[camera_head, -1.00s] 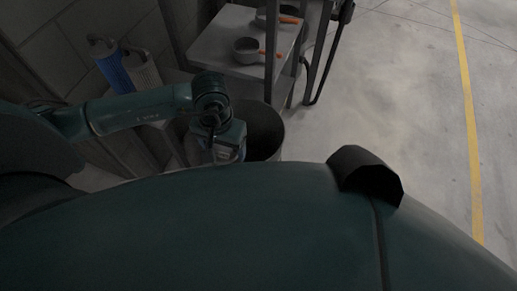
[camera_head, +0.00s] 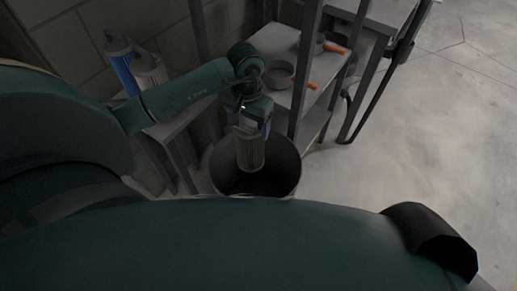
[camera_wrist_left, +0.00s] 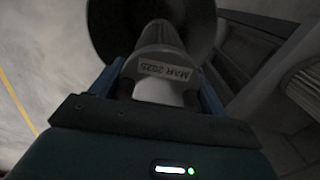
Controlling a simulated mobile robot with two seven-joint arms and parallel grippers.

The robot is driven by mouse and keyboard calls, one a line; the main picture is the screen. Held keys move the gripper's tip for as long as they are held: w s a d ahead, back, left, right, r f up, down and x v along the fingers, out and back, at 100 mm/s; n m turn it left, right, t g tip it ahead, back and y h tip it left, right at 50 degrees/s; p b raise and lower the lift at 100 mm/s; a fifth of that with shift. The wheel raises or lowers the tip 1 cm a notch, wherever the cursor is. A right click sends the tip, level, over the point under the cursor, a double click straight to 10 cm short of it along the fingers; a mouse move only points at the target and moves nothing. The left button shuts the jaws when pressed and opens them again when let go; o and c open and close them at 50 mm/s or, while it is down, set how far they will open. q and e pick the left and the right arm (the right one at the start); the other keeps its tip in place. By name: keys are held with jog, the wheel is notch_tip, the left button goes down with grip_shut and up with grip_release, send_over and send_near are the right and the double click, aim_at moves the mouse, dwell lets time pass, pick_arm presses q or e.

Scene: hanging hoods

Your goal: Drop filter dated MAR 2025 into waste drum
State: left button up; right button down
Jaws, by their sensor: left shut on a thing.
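My left gripper (camera_head: 252,124) is shut on a pale cylindrical filter (camera_head: 250,152), which hangs down from it in the head view. In the left wrist view the filter (camera_wrist_left: 160,88) sits between the blue fingers, and its label reads MAR 2025, upside down. The dark round waste drum (camera_head: 287,176) stands open below the gripper. The filter's lower end appears over the drum's mouth; its exact height against the rim is hard to tell. My right gripper is not in view.
A shelf unit (camera_head: 271,42) with grey pans (camera_head: 279,74) with orange handles stands close behind the drum. Open floor (camera_head: 440,130) lies at right.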

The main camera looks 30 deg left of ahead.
pick_arm(q)
jog(key=shift+w+f+b, duration=0.1)
jog(key=shift+f+b, duration=0.5)
jog(key=shift+f, duration=0.9)
jog(key=o, duration=1.1)
jog(key=shift+o, duration=0.2)
notch_tip(320, 180, up, 13)
jog(key=shift+r, duration=0.1)
